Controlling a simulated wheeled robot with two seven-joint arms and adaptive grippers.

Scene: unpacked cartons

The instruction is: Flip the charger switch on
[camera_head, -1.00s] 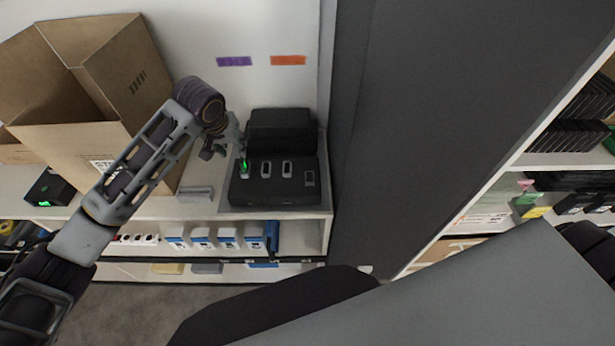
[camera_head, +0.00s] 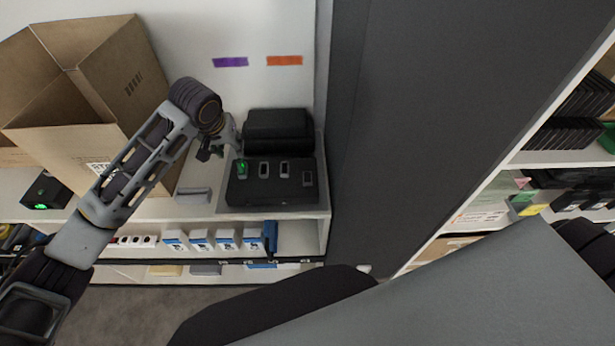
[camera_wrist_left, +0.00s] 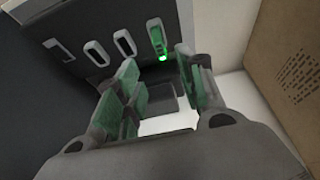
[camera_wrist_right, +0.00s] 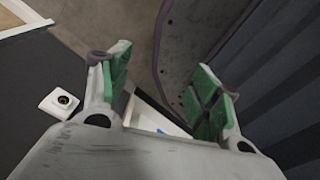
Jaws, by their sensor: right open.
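The black charger (camera_head: 262,190) stands on the white shelf at the centre of the head view. It has a row of white-rimmed oblong switches or slots; I cannot tell which. The leftmost one (camera_wrist_left: 157,38) glows green, and the others are dark. My left gripper (camera_head: 222,152) is at the charger's left side, by the lit one. In the left wrist view its fingers are apart with nothing between them, and the lit one shows just beyond the fingertips; contact is not clear. My right gripper (camera_wrist_right: 160,85) is open and empty, away from the charger.
An open cardboard carton (camera_head: 70,140) stands left of the charger. A small black box (camera_head: 45,190) with a green light is at far left. A dark tall panel (camera_head: 430,110) rises to the right. Small blue-and-white boxes (camera_head: 200,240) stand on the shelf below.

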